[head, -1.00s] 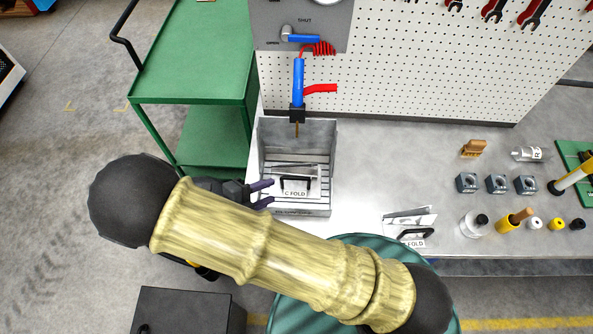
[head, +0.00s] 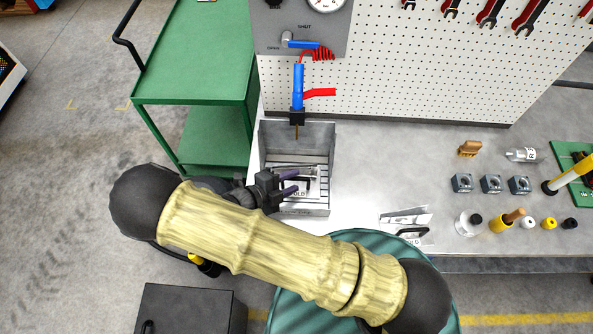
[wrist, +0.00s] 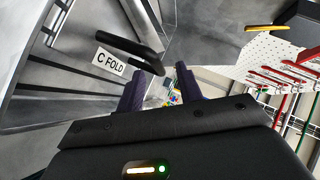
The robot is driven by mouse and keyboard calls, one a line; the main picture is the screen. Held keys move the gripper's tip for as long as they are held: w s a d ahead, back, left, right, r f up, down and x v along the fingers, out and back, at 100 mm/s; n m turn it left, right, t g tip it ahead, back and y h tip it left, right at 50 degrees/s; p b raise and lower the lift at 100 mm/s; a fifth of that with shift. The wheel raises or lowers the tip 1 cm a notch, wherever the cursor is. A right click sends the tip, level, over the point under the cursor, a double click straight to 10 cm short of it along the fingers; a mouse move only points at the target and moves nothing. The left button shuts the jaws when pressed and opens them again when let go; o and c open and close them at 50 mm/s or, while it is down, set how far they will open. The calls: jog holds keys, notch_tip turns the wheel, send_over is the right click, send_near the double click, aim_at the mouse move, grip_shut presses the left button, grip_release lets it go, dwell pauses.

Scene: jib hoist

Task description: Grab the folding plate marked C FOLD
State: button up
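The plate marked C FOLD (head: 314,190) lies in the grey metal bin (head: 326,150) on the bench. In the wrist view, its white C FOLD label (wrist: 110,61) and black bar handle (wrist: 128,48) are clear. My gripper (head: 291,182) is over the bin's left part, beside the plate's handle, and hides part of the label in the head view. In the wrist view, my gripper (wrist: 160,82) has its two purple fingers apart with nothing held between them. The handle's near end lies just beyond the fingertips, close to the left finger. I cannot tell whether they touch.
A second plate with a black handle (head: 405,218) stands on the bench to the right, its label partly hidden. A blue air gun (head: 298,88) hangs above the bin. A green cart (head: 195,60) stands left.

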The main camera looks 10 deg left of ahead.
jog(key=shift+w+d+f, duration=0.25)
jog(key=shift+w+d, duration=0.1)
jog(key=shift+w, duration=0.05)
jog(key=shift+c, duration=0.5)
grip_shut()
dwell(1.0)
